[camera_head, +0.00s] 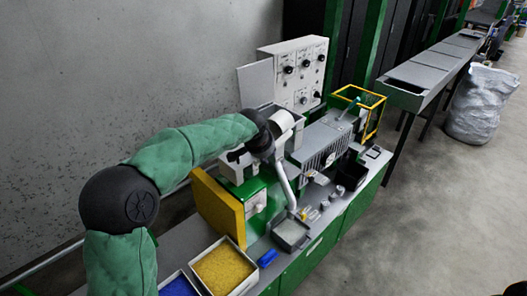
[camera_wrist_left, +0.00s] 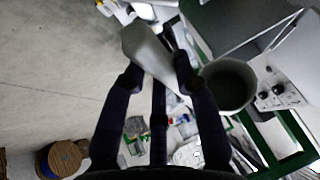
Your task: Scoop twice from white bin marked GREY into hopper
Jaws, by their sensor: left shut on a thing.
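My left gripper (camera_head: 264,138) is at the end of the green-sleeved arm, above the machine. Whether the tool holds any material cannot be told. My right gripper is not in view.
A bin of yellow pellets (camera_head: 223,266) and a bin of blue pellets (camera_head: 178,286) stand at the near end of the bench. A white control panel (camera_head: 300,73) rises behind the arm. A yellow-framed guard (camera_head: 358,108) is farther back.

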